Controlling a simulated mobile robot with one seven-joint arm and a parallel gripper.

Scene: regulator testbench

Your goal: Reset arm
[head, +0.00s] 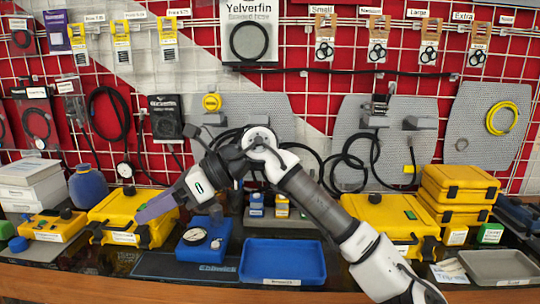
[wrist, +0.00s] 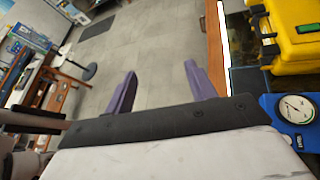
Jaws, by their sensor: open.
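My gripper (wrist: 158,85) shows in the wrist view with its two purple fingers spread apart. Nothing is between them, and the tiled floor shows beyond. In the head view my gripper (head: 150,210) points to the left at the end of the bent white and black arm. It is in front of a yellow case (head: 155,233) on the left of the bench and hides part of it. I cannot tell from the head view how far apart the gripper and the case are.
A blue gauge box (head: 203,247) and a blue tray (head: 283,262) stand on the bench (head: 60,285). Yellow cases (head: 458,187) are stacked at right beside a grey tray (head: 498,266). Open floor (wrist: 150,50) lies beyond the bench edge.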

